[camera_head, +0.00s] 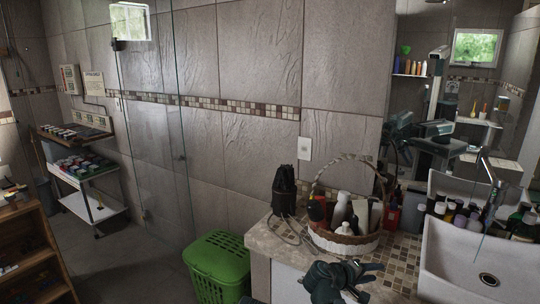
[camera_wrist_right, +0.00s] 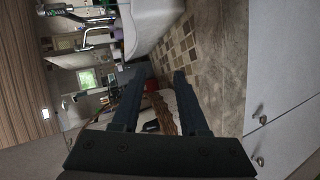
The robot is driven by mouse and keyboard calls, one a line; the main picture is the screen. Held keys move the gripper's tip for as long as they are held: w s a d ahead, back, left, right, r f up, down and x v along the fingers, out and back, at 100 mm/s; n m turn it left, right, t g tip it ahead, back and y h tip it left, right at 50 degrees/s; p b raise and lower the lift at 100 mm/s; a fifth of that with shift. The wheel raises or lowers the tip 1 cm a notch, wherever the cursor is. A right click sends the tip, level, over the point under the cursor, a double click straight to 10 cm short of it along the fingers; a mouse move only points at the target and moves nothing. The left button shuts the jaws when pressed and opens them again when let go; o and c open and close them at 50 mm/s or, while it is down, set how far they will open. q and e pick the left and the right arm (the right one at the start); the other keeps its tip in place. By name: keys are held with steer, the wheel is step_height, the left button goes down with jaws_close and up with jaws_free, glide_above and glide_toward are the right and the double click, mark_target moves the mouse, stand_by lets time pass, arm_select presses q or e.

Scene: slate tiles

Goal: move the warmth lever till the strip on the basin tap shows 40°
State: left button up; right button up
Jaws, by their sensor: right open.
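The white basin (camera_head: 437,250) stands at the right edge of the counter in the head view, its drain visible. The chrome tap (camera_head: 490,185) rises at its back. I cannot make out the warmth lever or the strip's reading at this size. The basin (camera_wrist_right: 150,25) shows at the top of the wrist view, with chrome tap parts (camera_wrist_right: 88,38) to its left. My right gripper (camera_head: 372,281) is low over the counter front, left of the basin and apart from the tap. Its two fingers (camera_wrist_right: 159,76) are spread and empty. My left gripper is out of view.
A wicker basket (camera_head: 345,243) of bottles stands on the counter behind my right gripper, with a black holder (camera_head: 284,197) left of it. Several bottles (camera_head: 460,216) crowd the basin's back around the tap. A green hamper (camera_head: 218,262) stands left of the counter. Mosaic counter (camera_head: 402,260) beside the basin is clear.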

steer(key=s+a+f+g+y, duration=0.3)
steer(key=s+a+f+y, duration=0.2)
steer(key=s+a, duration=0.5)
steer(key=s+a+f+g+y, duration=0.3)
steer(key=s+a+f+y, duration=0.2)
steer(key=a, duration=0.9)
steer(key=s+f, duration=0.3)
steer(key=s, duration=0.2)
steer(key=shift+g+y+p, duration=0.3)
steer(key=shift+y+p, duration=0.05)
steer(key=shift+y, duration=0.05)
steer(key=shift+d, duration=0.1)
